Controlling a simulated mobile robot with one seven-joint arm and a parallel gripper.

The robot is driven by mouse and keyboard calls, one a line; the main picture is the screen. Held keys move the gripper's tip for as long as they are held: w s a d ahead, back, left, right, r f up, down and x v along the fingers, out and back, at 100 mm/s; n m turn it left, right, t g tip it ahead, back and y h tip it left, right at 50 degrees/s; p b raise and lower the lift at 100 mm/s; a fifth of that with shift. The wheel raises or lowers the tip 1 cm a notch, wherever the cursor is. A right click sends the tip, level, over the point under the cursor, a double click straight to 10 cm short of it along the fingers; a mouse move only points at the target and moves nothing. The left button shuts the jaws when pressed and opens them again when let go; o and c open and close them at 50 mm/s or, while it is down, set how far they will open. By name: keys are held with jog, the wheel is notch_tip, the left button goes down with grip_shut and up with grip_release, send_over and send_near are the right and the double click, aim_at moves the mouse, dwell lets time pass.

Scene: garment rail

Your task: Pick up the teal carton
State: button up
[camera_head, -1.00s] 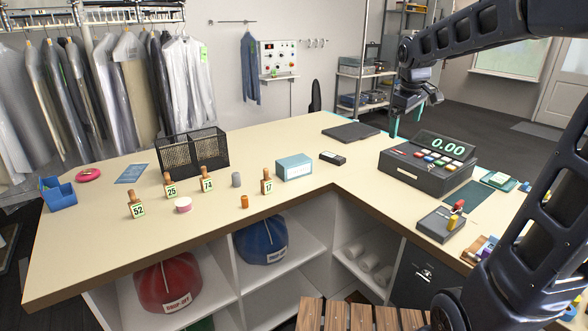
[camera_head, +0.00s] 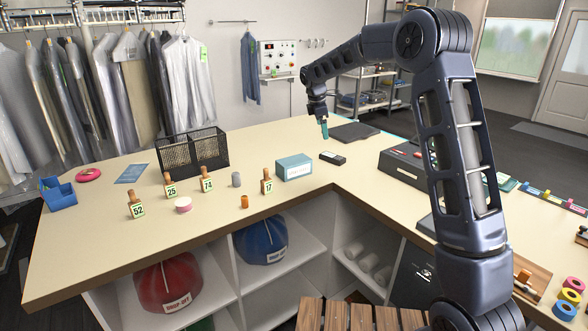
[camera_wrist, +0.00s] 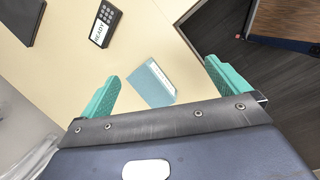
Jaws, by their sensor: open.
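The teal carton (camera_head: 294,167) stands on the cream counter near its inner corner in the head view. It is a small box with a teal top and a pale label on its front. In the wrist view the carton (camera_wrist: 152,84) lies between the two teal fingers, farther off and below them. My gripper (camera_head: 324,130) is above the counter, behind and to the right of the carton, pointing down. In the wrist view my gripper (camera_wrist: 160,85) has its fingers wide apart with nothing between them.
A black card reader (camera_head: 332,158) lies just right of the carton. A dark flat pad (camera_head: 351,132) is behind it. A numbered tag stand marked 17 (camera_head: 266,185) is close on the left. A black mesh basket (camera_head: 192,153) stands farther left. The cash register (camera_head: 402,165) is right.

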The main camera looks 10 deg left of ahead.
aim_at(293, 160)
jog(key=w+a+f+n, duration=0.1)
jog(key=a+f, duration=0.3)
jog(key=w+a+f+n, duration=0.1)
jog(key=a+f+n, duration=0.1)
jog(key=a+f, duration=0.2)
jog(key=w+a+f+n, duration=0.2)
jog(key=a+f, duration=0.2)
jog(key=a, duration=0.2)
jog(key=shift+a+h, duration=0.15)
jog(key=shift+h, duration=0.15)
jog(key=x, duration=1)
jog(key=shift+w+f, duration=0.2)
jog(key=shift+w, duration=0.05)
jog(key=shift+c, duration=0.2)
jog(key=c, duration=1.1)
